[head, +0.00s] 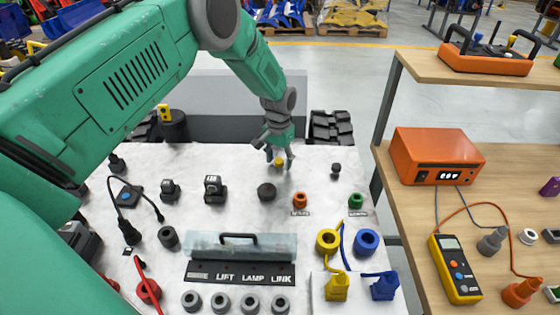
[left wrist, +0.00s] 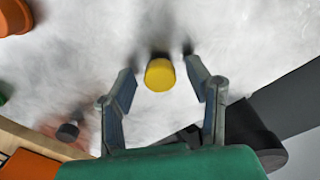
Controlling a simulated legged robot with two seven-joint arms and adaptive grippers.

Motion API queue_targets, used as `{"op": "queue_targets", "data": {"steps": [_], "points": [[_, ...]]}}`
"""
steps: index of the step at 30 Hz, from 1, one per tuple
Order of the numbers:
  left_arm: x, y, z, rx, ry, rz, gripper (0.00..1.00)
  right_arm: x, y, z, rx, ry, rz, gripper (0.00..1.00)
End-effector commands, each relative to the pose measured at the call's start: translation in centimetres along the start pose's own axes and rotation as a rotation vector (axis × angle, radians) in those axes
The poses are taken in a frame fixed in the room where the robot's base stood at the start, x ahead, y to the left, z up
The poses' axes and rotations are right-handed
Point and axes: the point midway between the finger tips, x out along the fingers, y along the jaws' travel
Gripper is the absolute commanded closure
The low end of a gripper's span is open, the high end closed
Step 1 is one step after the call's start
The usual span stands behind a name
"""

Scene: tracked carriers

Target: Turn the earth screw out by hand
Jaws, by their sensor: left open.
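A small yellow round screw head (head: 279,162) stands on the white carrier top near its far edge; I take it as the earth screw. It shows as a yellow knob in the left wrist view (left wrist: 159,75). My left gripper (head: 280,157) comes down over it from above. In the left wrist view my left gripper (left wrist: 160,70) is open, with one finger on each side of the screw and a gap visible on both sides. Whether the fingers reach down to its full depth cannot be told. My right gripper is not in view.
On the top stand a black knob (head: 266,191), an orange socket (head: 300,200), a green socket (head: 355,201) and a small dark knob (head: 336,169). A clear cover (head: 225,246) lies nearer. A wooden shelf bench (head: 400,235) stands at right with an orange box (head: 438,156) and yellow meter (head: 455,268).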

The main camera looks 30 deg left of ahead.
Motion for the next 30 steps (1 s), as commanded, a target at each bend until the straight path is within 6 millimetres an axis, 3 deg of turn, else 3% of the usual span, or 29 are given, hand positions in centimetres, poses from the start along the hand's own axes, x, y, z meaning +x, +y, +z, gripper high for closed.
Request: {"op": "queue_targets", "data": {"steps": [6,7,10,11,17,30], "points": [[-0.09,0.01,0.00,-0.002,0.000,0.000,0.55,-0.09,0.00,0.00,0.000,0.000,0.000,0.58],[-0.09,0.01,0.00,-0.002,0.000,0.000,0.59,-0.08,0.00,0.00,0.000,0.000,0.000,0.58],[-0.08,0.01,0.00,-0.003,0.000,0.000,0.94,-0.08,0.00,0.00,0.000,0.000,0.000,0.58],[-0.08,0.01,0.00,-0.003,0.000,0.000,0.95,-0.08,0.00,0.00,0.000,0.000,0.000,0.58],[-0.08,0.01,0.01,-0.048,-0.001,-0.002,0.95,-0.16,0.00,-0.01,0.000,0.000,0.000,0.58],[-0.04,0.04,0.01,-0.805,0.000,-0.002,0.95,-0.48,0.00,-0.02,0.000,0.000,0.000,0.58]]}}
